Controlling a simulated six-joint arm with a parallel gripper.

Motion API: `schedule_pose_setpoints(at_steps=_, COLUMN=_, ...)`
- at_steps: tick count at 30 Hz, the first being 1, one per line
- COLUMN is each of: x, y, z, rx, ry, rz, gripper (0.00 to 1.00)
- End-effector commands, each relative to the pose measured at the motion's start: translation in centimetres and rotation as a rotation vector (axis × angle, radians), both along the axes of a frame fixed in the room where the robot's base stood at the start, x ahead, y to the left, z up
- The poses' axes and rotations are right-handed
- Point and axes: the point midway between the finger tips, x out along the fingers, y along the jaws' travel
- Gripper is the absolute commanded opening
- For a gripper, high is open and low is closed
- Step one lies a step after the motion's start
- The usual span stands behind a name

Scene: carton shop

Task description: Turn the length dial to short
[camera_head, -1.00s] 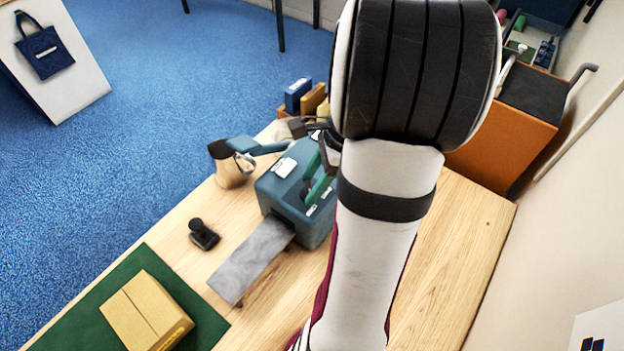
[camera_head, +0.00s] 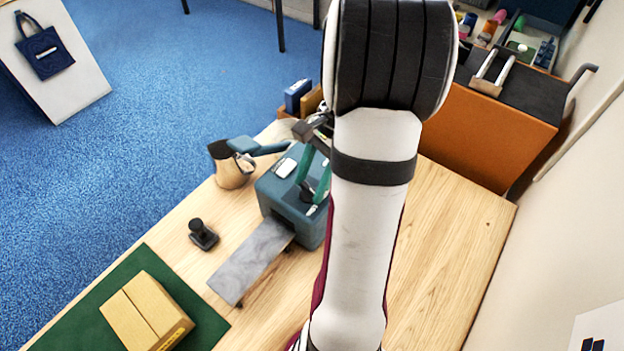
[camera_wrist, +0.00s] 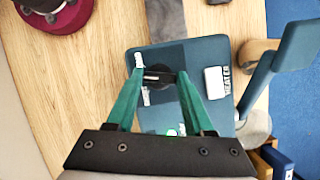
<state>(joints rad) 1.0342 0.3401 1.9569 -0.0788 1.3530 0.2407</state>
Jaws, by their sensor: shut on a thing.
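A teal machine (camera_head: 282,190) stands on the wooden table, with a grey strip (camera_head: 252,260) running out of its front. The length dial is the dark knob (camera_wrist: 158,77) on the machine's top in the wrist view. My gripper (camera_wrist: 160,75) has green fingers, and their tips are closed on the two ends of the knob's bar. In the head view my gripper (camera_head: 314,178) is over the machine's top, and my arm hides part of the machine's right side. Small white labels (camera_wrist: 139,61) lie around the dial; their print is too small to read.
A white switch (camera_wrist: 213,82) marked HEATER sits beside the dial. A black-handled stamp (camera_head: 202,235) and a carton (camera_head: 146,312) on a green mat (camera_head: 76,320) are in front. The table's right is clear.

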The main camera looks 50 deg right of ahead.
Motion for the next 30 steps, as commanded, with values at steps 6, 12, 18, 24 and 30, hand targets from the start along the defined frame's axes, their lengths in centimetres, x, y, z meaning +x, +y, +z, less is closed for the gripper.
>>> schedule_pose_setpoints(at_steps=6, x=0.16, y=0.00, z=0.02, rx=0.000, ry=0.001, rz=0.203, gripper=0.00)
schedule_pose_setpoints(at_steps=12, x=0.30, y=0.01, z=0.03, rx=0.000, ry=0.001, rz=0.393, gripper=0.00)
schedule_pose_setpoints(at_steps=18, x=0.40, y=0.04, z=0.03, rx=0.000, ry=0.000, rz=0.581, gripper=0.00)
schedule_pose_setpoints(at_steps=24, x=0.49, y=0.10, z=0.02, rx=0.001, ry=0.000, rz=0.754, gripper=0.00)
schedule_pose_setpoints(at_steps=30, x=0.54, y=0.14, z=0.00, rx=0.001, ry=0.001, rz=0.893, gripper=0.00)
